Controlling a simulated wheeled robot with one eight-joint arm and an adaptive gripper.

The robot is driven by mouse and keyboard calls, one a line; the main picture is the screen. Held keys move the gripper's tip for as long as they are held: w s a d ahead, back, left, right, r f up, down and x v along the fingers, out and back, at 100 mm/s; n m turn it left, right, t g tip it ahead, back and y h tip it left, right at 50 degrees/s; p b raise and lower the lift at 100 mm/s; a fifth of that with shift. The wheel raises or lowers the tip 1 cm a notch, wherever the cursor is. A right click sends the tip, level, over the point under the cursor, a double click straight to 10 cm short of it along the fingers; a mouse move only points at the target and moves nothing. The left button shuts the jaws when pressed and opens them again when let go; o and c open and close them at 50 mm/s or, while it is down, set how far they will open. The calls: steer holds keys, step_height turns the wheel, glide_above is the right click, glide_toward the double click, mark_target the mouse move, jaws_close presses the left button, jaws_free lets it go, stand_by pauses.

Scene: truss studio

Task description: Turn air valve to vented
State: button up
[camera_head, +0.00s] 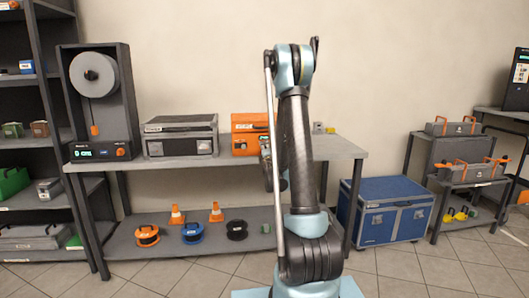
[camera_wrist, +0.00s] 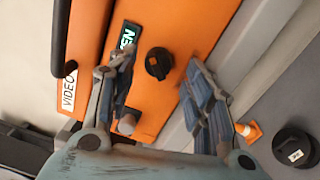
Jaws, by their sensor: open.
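An orange case (camera_head: 249,132) stands on the bench top, partly hidden behind my arm. In the wrist view its orange front (camera_wrist: 155,25) carries a "VIDEO" label, a dark plate with green lettering partly covered by a finger, and a round black knob (camera_wrist: 158,63). I take this knob to be the air valve; its setting is not readable. My gripper (camera_wrist: 160,68) is open, with one finger on each side of the knob in the picture; contact is not visible. A small grey round part (camera_wrist: 127,123) shows beside the left finger. In the head view the gripper is mostly hidden by my arm.
A grey case (camera_head: 180,136) and a spool machine (camera_head: 98,100) stand left of the orange case on the bench (camera_head: 335,150). Cable reels and orange cones (camera_head: 216,213) are on the lower shelf. A blue chest (camera_head: 388,212) is on the floor at right.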

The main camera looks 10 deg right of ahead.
steer(key=s, duration=0.5)
steer(key=shift+s+f, duration=0.2)
steer(key=shift+s, duration=0.05)
steer(key=s+f+m+g, duration=0.2)
steer(key=s+m+g, duration=0.3)
steer(key=s, duration=1.1)
steer(key=s+f+m+g, duration=0.3)
steer(key=s+m+g, duration=0.3)
steer(key=s, duration=1.1)
steer(key=s+f+m+g, duration=0.3)
steer(key=s+m+g, duration=0.2)
steer(key=s, duration=1.1)
steer(key=m, duration=0.3)
steer(key=shift+s+f+m, duration=0.2)
steer(key=shift+f+m, duration=0.05)
steer(key=shift+m, duration=0.15)
steer(key=shift+d, duration=0.1)
